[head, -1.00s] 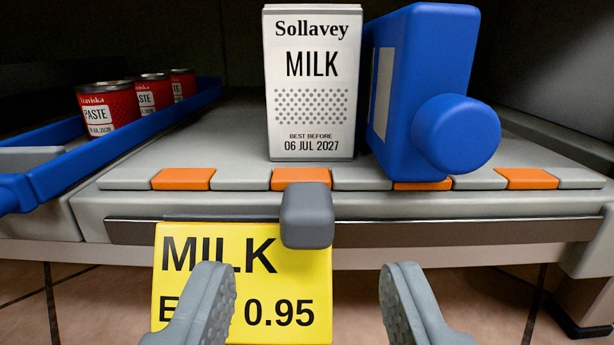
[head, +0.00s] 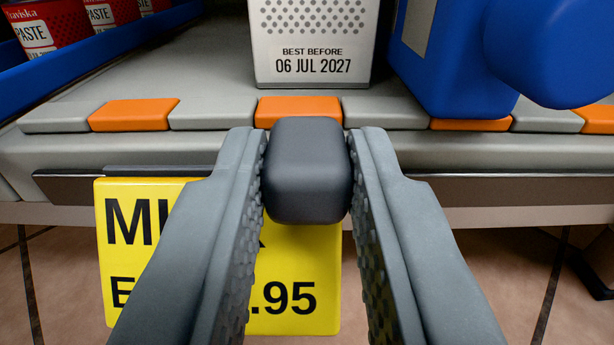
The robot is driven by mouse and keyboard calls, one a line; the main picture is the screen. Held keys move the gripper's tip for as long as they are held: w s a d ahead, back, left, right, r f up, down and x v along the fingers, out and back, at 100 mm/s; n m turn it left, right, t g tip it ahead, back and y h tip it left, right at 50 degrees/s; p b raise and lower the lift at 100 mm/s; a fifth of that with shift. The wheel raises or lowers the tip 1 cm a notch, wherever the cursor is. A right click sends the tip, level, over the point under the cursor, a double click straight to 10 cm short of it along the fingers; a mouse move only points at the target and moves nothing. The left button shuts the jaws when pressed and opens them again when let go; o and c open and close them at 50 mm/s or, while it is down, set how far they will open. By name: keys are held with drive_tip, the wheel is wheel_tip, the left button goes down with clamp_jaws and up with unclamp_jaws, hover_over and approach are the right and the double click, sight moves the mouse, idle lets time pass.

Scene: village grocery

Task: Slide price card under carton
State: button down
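The yellow price card (head: 325,290) reads MILK and a price ending in .95. It hangs below the shelf's front rail, its middle left of the carton. A dark grey knob (head: 308,170) sits at the card's upper right, in front of the rail. My gripper (head: 307,150) has one finger on each side of the knob, both appearing to touch it. The fingers hide the middle of the card. The white milk carton (head: 312,40) stands upright on the shelf behind the knob, its top out of view.
The front rail (head: 520,190) runs across the shelf edge, below orange and grey blocks (head: 133,114). A blue jug (head: 450,75) stands right of the carton. Red paste cans (head: 45,25) sit in a blue tray (head: 40,85) at left. The rail right of the knob is clear.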

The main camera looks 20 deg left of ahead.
drive_tip(key=d, duration=0.1)
drive_tip(key=w+d, duration=0.1)
drive_tip(key=d, duration=0.1)
drive_tip(key=shift+d, duration=0.25)
drive_tip(key=c, duration=1.2)
unclamp_jaws()
drive_tip(key=shift+c, duration=0.2)
drive_tip(key=v, duration=1.7)
drive_tip(key=shift+s+d, duration=0.1)
